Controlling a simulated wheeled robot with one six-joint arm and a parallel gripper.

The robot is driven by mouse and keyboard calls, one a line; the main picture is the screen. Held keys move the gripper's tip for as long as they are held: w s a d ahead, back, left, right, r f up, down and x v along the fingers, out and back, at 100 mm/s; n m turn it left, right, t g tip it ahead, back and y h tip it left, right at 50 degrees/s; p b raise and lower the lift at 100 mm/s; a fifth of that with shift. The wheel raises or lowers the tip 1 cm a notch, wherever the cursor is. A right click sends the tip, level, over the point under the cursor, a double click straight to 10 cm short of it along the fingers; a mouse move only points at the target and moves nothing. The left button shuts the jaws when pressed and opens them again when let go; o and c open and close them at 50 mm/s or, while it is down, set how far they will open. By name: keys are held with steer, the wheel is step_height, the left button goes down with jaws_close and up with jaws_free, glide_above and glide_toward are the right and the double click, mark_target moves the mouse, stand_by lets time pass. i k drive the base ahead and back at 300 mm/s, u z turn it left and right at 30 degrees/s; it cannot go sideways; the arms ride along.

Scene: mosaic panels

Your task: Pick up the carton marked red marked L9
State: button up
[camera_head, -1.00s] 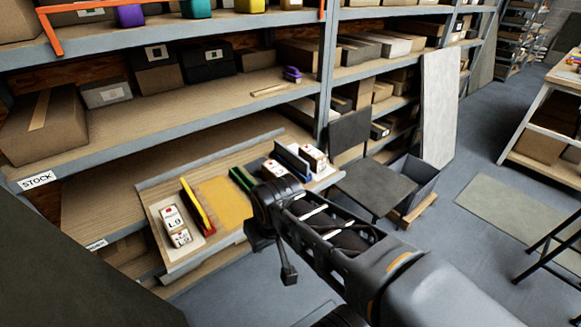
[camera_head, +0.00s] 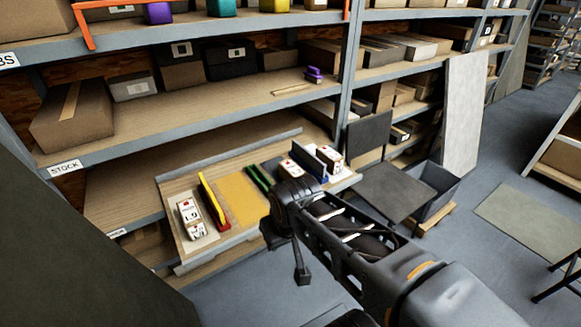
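A white carton (camera_head: 187,210) with a red mark and lettering that looks like L9 sits at the left end of the tilted tray on the lower shelf. A second small white carton (camera_head: 197,230) sits just in front of it; its lettering is too small to read surely.
A red and yellow divider (camera_head: 213,201) stands right of the left cartons, then a yellow panel (camera_head: 240,198) and a green divider (camera_head: 258,178). The upper shelf (camera_head: 225,113) hangs above and behind the tray. A grey bin (camera_head: 435,185) and dark panels stand right.

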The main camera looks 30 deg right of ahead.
mark_target(194, 223)
steer(key=z, duration=0.05)
steer(key=k, duration=0.5)
steer(key=z, duration=0.85)
steer(key=i, duration=2)
steer(key=u, duration=4.75)
